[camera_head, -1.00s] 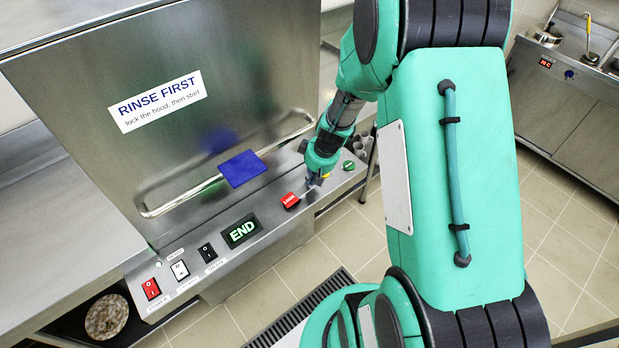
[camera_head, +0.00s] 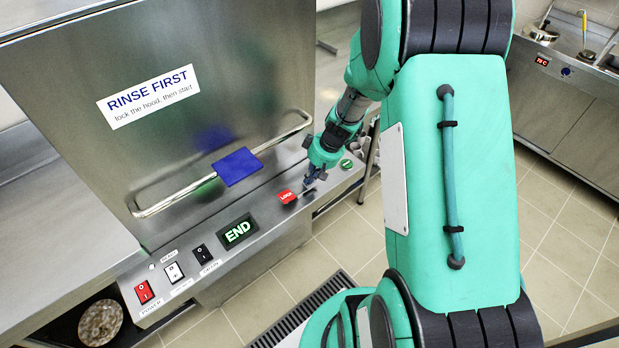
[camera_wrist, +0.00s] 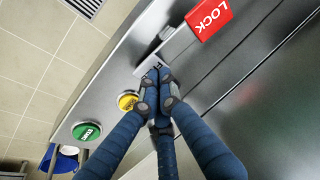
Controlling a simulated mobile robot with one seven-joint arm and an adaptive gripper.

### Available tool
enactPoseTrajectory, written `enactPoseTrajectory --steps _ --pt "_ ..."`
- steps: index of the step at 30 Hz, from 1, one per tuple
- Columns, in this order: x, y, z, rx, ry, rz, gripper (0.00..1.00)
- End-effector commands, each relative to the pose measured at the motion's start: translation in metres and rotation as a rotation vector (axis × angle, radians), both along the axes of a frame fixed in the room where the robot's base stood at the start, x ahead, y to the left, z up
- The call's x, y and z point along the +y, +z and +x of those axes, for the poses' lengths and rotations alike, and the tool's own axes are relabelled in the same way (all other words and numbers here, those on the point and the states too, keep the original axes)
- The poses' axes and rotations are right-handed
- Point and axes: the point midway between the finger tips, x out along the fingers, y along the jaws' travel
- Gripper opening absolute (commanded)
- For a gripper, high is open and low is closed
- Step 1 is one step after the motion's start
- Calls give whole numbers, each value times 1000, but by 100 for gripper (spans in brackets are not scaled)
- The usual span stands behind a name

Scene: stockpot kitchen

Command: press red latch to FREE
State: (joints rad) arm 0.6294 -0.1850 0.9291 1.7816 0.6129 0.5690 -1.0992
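The red latch (camera_head: 287,196) sits on the front panel of the steel machine and reads LOCK. It also shows at the top of the wrist view (camera_wrist: 209,17), beside a pale plate (camera_wrist: 165,52) and a dark slot. The lettering on the plate is mostly hidden by my fingertips. My gripper (camera_head: 310,184) is just right of the latch, low over the panel. In the wrist view its blue fingers (camera_wrist: 157,88) are drawn together at the plate's end, with nothing seen between them. Whether the fingertips touch the plate, I cannot tell.
A yellow button (camera_wrist: 127,101) and a green button (camera_wrist: 86,131) lie beside the fingers. The END display (camera_head: 238,231) is lit green. Black, white and red switches (camera_head: 144,292) sit at the panel's left. A hood handle (camera_head: 165,202) with a blue plate runs behind.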

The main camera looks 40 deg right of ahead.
Motion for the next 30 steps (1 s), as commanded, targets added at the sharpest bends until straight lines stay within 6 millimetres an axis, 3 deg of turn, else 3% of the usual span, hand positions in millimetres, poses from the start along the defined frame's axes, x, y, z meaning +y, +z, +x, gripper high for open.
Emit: enactPoseTrajectory --steps 11,18,30 --pt "-2 14 0 -1 0 -1 0" --pt "-7 47 0 -2 -1 -1 0" --pt "-24 109 -21 -2 -2 -1 0"
